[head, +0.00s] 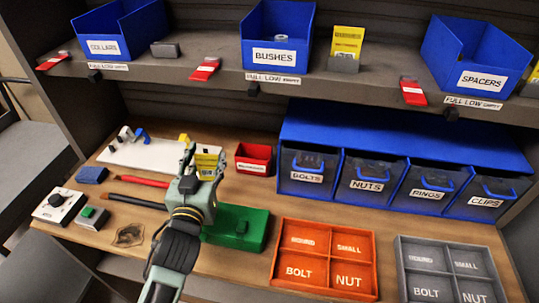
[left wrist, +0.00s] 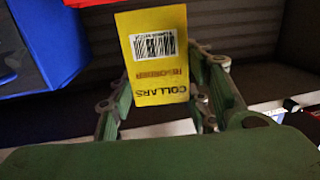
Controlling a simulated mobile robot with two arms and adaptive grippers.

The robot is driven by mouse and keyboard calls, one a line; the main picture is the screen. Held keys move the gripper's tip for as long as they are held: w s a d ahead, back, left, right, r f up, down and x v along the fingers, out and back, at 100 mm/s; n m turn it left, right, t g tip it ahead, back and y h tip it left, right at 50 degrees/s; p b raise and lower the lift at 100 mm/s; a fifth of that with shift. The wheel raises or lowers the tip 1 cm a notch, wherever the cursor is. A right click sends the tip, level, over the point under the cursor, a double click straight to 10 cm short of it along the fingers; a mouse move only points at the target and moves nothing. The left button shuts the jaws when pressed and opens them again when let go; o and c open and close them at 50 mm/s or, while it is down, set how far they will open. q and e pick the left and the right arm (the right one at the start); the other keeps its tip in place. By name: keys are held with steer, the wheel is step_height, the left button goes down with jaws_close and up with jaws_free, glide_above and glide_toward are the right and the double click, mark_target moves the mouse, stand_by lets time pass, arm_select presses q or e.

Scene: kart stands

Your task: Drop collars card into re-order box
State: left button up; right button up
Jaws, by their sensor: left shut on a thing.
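My left gripper (head: 203,168) is shut on a yellow collars card (head: 208,161), above the bench. In the left wrist view the card (left wrist: 153,60) reads COLLARS and RE-ORDER upside down, with a barcode, between the green fingers (left wrist: 165,105). A small open red box (head: 253,158) with a white label stands on the bench just right of the card, apart from it. Its label is too small to read surely. A red edge (left wrist: 76,3) shows at the top of the left wrist view. My right gripper is not in view.
Blue drawers (head: 363,180) stand right of the red box. A green case (head: 236,229), an orange tray (head: 325,256) and a grey tray (head: 448,272) lie in front. A shelf above holds blue bins, including COLLARS (head: 103,46), and another yellow card (head: 348,42).

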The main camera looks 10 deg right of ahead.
arm_select(q)
steer(key=w+d+r+m+h, duration=0.2)
steer(key=w+d+r, duration=0.2)
steer(key=w+d, duration=0.75)
step_height(320, 180, down, 6)
steer(key=w+a+b, duration=0.1)
steer(key=b, duration=0.4)
steer(key=shift+w+a+g+b, duration=0.25)
steer(key=shift+w+g+b, duration=0.05)
steer(key=shift+b, duration=0.05)
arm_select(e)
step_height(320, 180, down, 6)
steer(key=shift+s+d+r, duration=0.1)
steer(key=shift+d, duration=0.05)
arm_select(q)
steer(key=o, duration=0.9)
steer(key=shift+s, duration=0.1)
steer(key=v, duration=1.2)
steer(key=shift+a, duration=0.15)
